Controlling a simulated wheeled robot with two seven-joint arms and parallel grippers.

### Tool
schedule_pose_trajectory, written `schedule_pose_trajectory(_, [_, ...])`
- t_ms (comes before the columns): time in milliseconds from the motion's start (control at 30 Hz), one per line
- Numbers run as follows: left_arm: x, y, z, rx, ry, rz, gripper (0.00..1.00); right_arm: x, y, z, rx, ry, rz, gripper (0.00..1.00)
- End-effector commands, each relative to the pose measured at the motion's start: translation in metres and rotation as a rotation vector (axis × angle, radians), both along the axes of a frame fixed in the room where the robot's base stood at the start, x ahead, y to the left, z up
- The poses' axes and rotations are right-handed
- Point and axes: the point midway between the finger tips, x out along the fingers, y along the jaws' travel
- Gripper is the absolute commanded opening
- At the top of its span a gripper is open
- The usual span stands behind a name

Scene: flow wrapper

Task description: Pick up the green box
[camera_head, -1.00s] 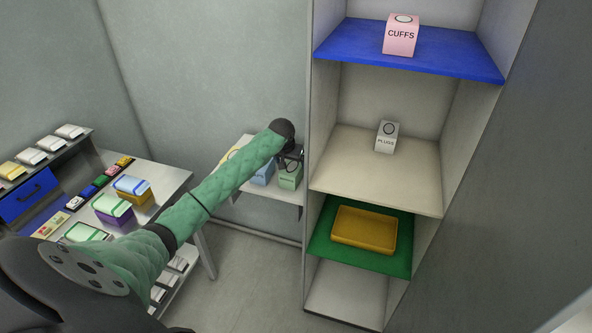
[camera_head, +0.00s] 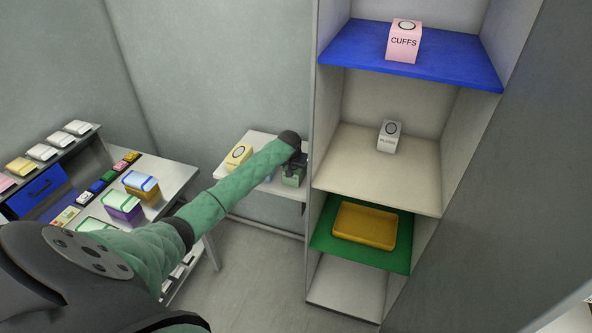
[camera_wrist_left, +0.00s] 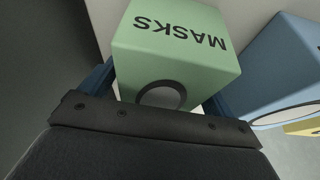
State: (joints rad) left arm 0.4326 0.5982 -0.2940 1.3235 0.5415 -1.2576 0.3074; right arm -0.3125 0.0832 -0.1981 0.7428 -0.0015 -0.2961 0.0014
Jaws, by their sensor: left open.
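The green box (camera_head: 291,181), marked MASKS, stands on a small white shelf beside the tall cabinet. It fills the upper middle of the left wrist view (camera_wrist_left: 178,48). My left gripper (camera_head: 294,164) is over the box in the head view. In the wrist view its blue fingers (camera_wrist_left: 160,88) are open, one on either side of the box's near end. I cannot tell whether they touch it. The gripper and forearm hide part of the box in the head view. My right gripper is not in view.
A blue box (camera_wrist_left: 285,68) stands close beside the green one. A yellow box (camera_head: 238,157) is further left on the white shelf (camera_head: 262,138). The tall cabinet's side wall (camera_head: 325,110) rises just right of my gripper. A table (camera_head: 175,178) with stacked packs is at left.

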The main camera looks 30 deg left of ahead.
Motion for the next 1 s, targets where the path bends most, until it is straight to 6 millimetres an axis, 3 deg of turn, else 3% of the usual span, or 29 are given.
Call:
schedule_pose_trajectory(967, [0.0001,-0.0003,-0.0046,-0.001,-0.001,0.001,0.89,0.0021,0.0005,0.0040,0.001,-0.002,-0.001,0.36])
schedule_pose_trajectory(1000, [0.0001,-0.0003,-0.0046,-0.001,-0.001,0.001,0.81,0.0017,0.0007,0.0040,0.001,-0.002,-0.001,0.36])
